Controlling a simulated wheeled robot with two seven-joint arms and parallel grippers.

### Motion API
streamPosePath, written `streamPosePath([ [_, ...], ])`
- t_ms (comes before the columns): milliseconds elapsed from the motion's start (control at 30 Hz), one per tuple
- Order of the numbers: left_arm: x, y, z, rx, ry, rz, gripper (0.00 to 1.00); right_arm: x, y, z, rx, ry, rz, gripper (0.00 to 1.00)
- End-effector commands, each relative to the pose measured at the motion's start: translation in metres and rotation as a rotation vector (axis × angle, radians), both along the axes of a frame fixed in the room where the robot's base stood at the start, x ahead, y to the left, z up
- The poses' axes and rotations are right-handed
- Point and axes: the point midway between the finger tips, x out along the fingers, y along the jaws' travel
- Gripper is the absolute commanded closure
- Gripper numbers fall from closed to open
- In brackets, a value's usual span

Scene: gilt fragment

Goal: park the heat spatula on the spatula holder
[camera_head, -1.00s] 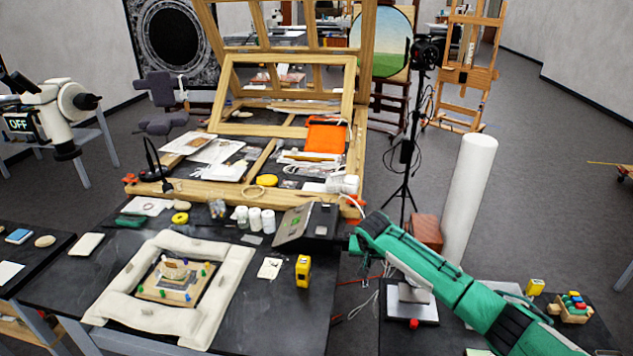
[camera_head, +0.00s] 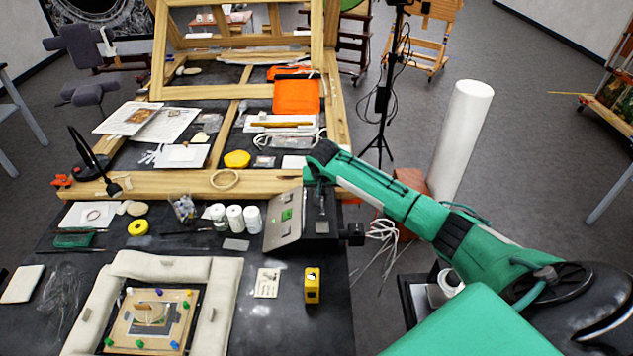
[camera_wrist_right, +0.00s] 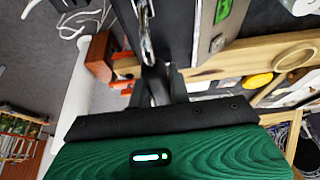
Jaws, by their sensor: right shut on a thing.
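My right gripper (camera_head: 321,198) reaches down from the end of the green arm, over the right side of the dark table. In the right wrist view the gripper (camera_wrist_right: 162,84) is shut on a thin tool with a shiny metal part, which appears to be the heat spatula (camera_wrist_right: 147,32). Its tip is not clear. A control unit with a slanted grey face and green display (camera_head: 285,220) stands beside the gripper, and it also shows in the right wrist view (camera_wrist_right: 215,30). I cannot clearly make out the spatula holder. My left gripper is not in view.
White jars (camera_head: 235,218) stand left of the control unit. A yellow box (camera_head: 312,285) and a pale card (camera_head: 267,282) lie in front. A cushioned frame (camera_head: 218,305) fills the front left. A wooden easel frame (camera_head: 200,184) rises behind. Loose white cables (camera_head: 383,232) hang right of the table edge.

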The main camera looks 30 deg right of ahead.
Motion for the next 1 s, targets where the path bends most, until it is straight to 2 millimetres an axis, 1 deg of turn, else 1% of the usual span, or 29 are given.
streamPosePath([
  [133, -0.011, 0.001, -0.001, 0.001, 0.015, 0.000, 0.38, 0.000, 0.000, 0.000, 0.000, 0.000, 0.000, 1.00],
  [267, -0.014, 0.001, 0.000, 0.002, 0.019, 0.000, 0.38, 0.000, 0.000, 0.001, 0.000, 0.000, 0.000, 1.00],
  [367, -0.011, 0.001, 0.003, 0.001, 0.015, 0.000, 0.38, 0.000, 0.000, 0.001, 0.001, 0.000, 0.000, 1.00],
  [533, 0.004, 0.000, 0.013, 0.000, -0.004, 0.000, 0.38, 0.000, 0.001, 0.003, 0.001, 0.000, 0.000, 1.00],
  [633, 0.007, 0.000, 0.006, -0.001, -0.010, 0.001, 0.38, 0.000, 0.000, -0.008, 0.000, 0.000, 0.000, 1.00],
  [1000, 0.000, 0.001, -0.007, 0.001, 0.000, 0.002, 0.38, 0.000, 0.001, -0.038, 0.001, 0.001, -0.001, 1.00],
])
